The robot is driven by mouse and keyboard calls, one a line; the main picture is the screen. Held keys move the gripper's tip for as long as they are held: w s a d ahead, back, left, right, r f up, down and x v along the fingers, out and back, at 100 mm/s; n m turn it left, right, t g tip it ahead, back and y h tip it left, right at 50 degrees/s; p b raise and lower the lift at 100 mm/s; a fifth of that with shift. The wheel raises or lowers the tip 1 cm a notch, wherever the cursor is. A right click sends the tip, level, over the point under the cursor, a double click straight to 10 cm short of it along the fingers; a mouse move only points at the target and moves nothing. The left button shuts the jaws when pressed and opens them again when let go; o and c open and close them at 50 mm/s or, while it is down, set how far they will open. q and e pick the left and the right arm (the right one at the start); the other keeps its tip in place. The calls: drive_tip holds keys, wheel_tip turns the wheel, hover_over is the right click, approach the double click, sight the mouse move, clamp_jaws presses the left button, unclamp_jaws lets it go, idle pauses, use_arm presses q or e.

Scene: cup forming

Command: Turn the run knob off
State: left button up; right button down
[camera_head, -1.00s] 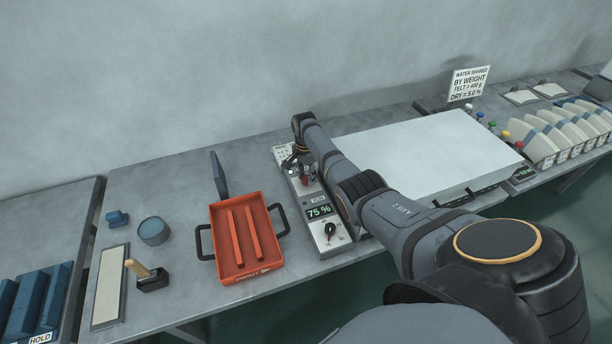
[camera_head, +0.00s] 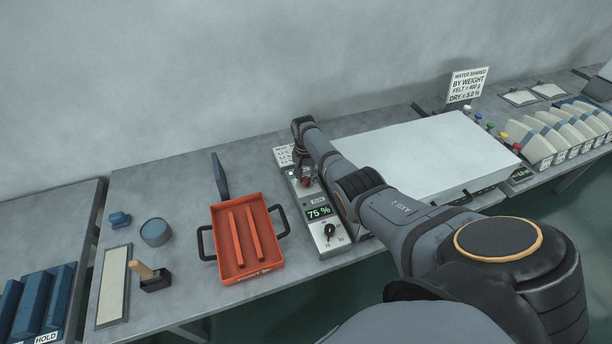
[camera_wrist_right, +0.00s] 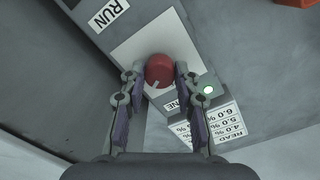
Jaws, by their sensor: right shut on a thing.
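The run knob (camera_wrist_right: 159,71) is a round red knob with a pale pointer mark, on a white plate beside a RUN label (camera_wrist_right: 109,14) in the right wrist view. My right gripper (camera_wrist_right: 160,74) has its two fingers around the knob, one on each side, shut on it. In the head view my right gripper (camera_head: 305,182) is over the far end of the control panel (camera_head: 322,232), and the knob is mostly hidden there. A green lamp (camera_wrist_right: 209,90) is lit near the knob. My left gripper is not in view.
A large white-topped box (camera_head: 430,150) is to the right. A printed card (camera_wrist_right: 213,127) lies near the gripper.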

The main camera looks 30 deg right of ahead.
sight(306, 180)
drive_tip(key=n+p, duration=0.1)
drive_tip(key=n, duration=0.5)
drive_tip(key=shift+n, duration=0.3)
drive_tip(key=n, duration=0.5)
drive_tip(key=shift+n+p, duration=0.4)
drive_tip(key=c, duration=1)
unclamp_jaws()
wheel_tip(306, 180, up, 12)
drive_tip(key=shift+a, duration=0.15)
